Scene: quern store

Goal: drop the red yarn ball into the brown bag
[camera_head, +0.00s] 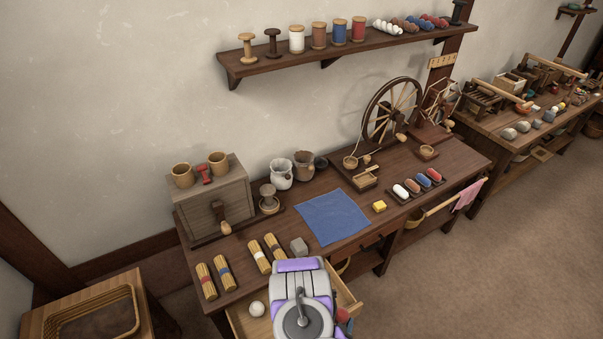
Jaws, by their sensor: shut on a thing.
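A red ball (342,314), which looks like the red yarn ball, shows partly at the right edge of my arm, over or in the open drawer. The arm covers the rest of it, and I cannot tell whether it is held or lying there. My purple and white arm reaches over the drawer; its gripper fingers are hidden. The brown bag (304,166) stands upright at the back of the bench against the wall, its mouth open upward. It is right of a white bag (281,174), well apart from the red ball.
The open drawer (349,301) also holds a white ball (257,309) and a bluish one (347,326). A grey block (298,246) and straw bundles (260,257) lie on the bench. A blue cloth (332,216) lies flat before the bags. A shelf (345,53) hangs above.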

